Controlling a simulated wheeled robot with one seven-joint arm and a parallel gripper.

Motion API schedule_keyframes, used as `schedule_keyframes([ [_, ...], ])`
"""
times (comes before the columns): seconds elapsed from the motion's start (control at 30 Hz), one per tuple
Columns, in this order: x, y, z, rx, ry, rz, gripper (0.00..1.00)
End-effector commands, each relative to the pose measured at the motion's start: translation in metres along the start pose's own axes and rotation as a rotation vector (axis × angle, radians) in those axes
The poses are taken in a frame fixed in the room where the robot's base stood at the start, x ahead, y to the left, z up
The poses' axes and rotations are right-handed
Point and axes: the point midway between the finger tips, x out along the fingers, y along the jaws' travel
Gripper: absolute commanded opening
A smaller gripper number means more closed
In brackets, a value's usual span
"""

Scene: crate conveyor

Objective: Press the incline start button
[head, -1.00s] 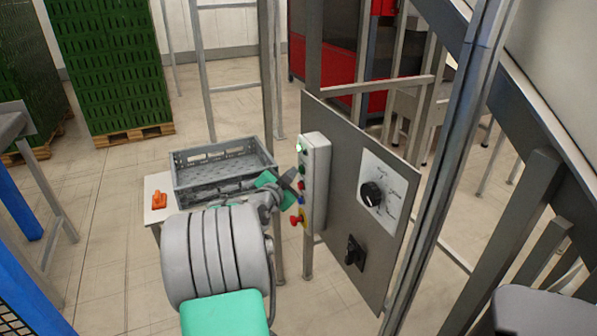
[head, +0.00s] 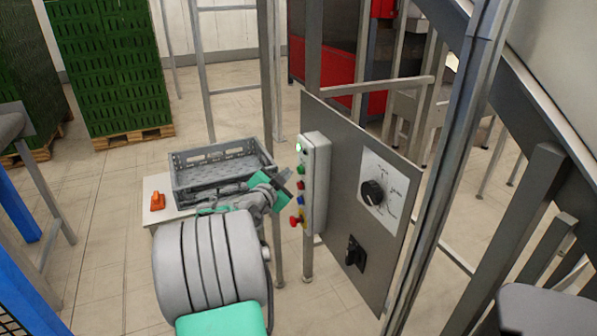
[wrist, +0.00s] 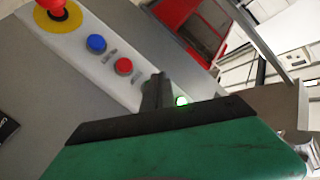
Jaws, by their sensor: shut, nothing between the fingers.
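The control box (head: 318,185) is a pale upright box on a grey panel. Its face carries a lit green button (head: 298,147), a darker green button (head: 302,169), a red button (head: 300,184), a blue button (head: 301,200) and a red mushroom knob (head: 296,220) on yellow. Labels are too small to read. My gripper (head: 285,175) is shut and empty, just left of the box near the upper buttons. In the wrist view, its dark fingertips (wrist: 158,80) lie between the red button (wrist: 123,65) and the green light (wrist: 181,100). The darker green button is not visible there; contact cannot be told.
The grey panel (head: 340,230) also holds a black dial (head: 372,192) and a black switch (head: 355,252). A grey crate (head: 220,165) stands left of the box, beside an orange object (head: 157,201). A metal post (head: 440,170) rises at the right.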

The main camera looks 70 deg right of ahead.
Motion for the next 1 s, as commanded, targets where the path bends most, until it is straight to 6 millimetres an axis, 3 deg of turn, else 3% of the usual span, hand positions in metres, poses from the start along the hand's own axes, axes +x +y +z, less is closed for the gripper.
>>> schedule_keyframes([
  [0.5, -0.032, -0.023, 0.026, 0.0, -0.001, -0.001, 0.0],
  [1.0, -0.034, -0.025, 0.025, 0.0, 0.0, 0.0, 0.0],
])
